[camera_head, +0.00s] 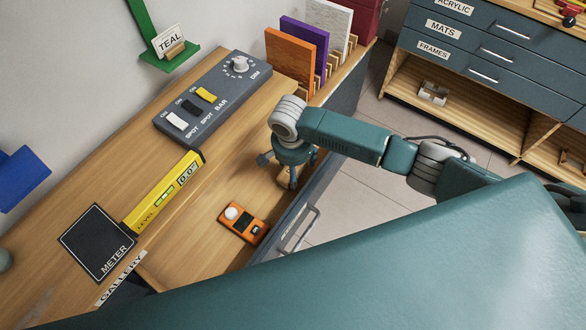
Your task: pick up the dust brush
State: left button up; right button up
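I cannot make out a dust brush in the head view. My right gripper (287,168) points down over the wooden worktop, with its fingers spread and nothing visible between them. It is to the right of the switch panel (215,100) and above and to the right of the orange handheld meter (242,222). My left gripper is not in view.
A yellow level (163,192) and a black METER mat (97,243) lie at left. Orange (290,62), purple (305,42) and white boards (328,25) stand in a rack behind. A drawer cabinet (470,50) stands at upper right, across open floor (385,120).

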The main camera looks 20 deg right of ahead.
jog(key=c, duration=1)
jog(key=shift+c, duration=0.2)
notch_tip(320, 180, up, 20)
jog(key=p, duration=0.1)
